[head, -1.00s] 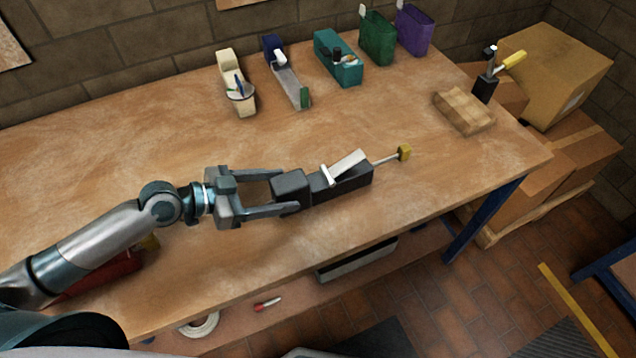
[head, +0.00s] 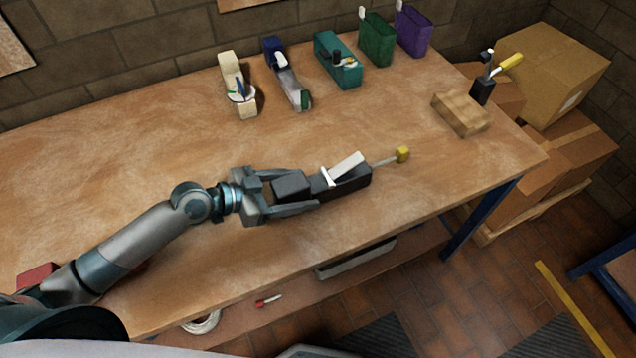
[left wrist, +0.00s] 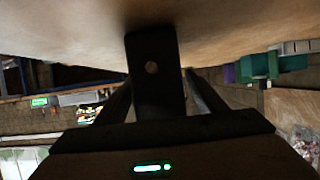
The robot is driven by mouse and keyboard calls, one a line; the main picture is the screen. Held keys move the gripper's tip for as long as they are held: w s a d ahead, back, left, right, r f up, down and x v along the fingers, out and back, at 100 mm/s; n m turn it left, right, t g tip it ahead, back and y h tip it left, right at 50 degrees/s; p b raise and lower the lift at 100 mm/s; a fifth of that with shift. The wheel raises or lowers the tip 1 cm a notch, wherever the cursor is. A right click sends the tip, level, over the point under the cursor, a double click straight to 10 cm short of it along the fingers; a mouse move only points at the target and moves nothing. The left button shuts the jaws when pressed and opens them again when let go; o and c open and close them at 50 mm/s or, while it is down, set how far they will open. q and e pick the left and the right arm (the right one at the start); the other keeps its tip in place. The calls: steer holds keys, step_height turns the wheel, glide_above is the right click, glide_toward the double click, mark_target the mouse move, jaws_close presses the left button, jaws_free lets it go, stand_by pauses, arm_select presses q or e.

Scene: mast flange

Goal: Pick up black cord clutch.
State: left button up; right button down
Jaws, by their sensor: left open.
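The black cord clutch (head: 350,183) lies on the workbench (head: 150,130). It is a long black body with a white lever on top and a thin rod ending in a yellow knob. My left gripper (head: 306,192) is open, and its two fingers reach along both sides of the clutch's near block end. In the left wrist view the dark clutch end (left wrist: 152,90) with a small round hole stands between the fingers. Whether the fingers touch it is not clear. My right gripper is not in view.
At the back stand a cream holder (head: 230,70), a blue-ended holder (head: 285,75), a teal box (head: 340,70), a green bin (head: 376,40) and a purple bin (head: 413,32). A wooden block (head: 460,112) and a black stand with a yellow handle (head: 482,92) sit at the right end.

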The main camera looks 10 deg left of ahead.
mark_target(303, 179)
arm_select(q)
steer(key=shift+w+d+f, duration=0.1)
steer(key=shift+d, duration=0.1)
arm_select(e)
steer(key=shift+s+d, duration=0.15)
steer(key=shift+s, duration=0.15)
arm_select(q)
steer(key=c, duration=1.4)
steer(key=shift+c, duration=0.2)
steer(key=shift+r, duration=0.2)
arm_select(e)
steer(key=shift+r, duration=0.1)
